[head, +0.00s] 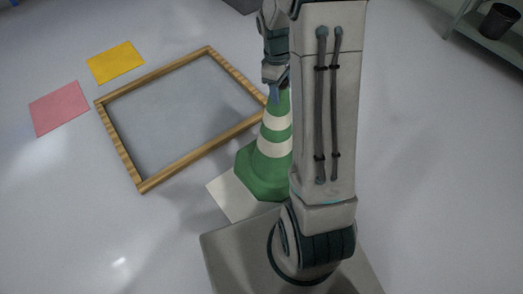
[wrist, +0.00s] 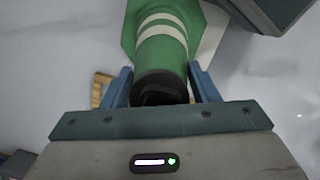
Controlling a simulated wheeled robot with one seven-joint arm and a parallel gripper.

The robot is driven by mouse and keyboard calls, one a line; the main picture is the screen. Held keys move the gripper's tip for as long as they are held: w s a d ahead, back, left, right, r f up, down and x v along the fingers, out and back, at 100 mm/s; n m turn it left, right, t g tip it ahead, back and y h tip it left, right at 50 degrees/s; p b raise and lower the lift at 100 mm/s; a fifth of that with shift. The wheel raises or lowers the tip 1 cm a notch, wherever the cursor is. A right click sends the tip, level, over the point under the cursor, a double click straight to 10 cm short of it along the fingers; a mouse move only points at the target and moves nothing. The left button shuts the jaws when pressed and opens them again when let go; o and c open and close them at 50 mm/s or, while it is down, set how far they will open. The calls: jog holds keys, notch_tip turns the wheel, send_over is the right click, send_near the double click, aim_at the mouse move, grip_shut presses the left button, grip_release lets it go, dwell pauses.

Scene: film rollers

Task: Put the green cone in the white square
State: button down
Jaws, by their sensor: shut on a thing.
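The green cone (head: 265,160) with white bands is upright in the head view, partly hidden behind my arm. Its base overlaps the white square (head: 228,195), which shows as a pale patch at the base's lower left; the rest of the square is hidden. My gripper (head: 275,92) is at the cone's top. In the wrist view the cone (wrist: 162,40) runs away from between the blue fingers of my gripper (wrist: 160,90), which are shut on its dark tip. Whether the base touches the floor I cannot tell.
A wooden frame (head: 168,167) lies on the floor left of the cone. A yellow square (head: 115,62) and a pink square (head: 59,108) lie beyond its left side. A shelf with a dark bin (head: 498,22) stands at the upper right. The right floor is clear.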

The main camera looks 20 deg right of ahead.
jog(key=s+a+f+b, duration=0.4)
jog(key=a+f+b, duration=0.2)
jog(key=a+f, duration=0.5)
jog(key=shift+b, duration=0.4)
jog(key=shift+s, duration=0.1)
jog(key=c, duration=0.5)
grip_release()
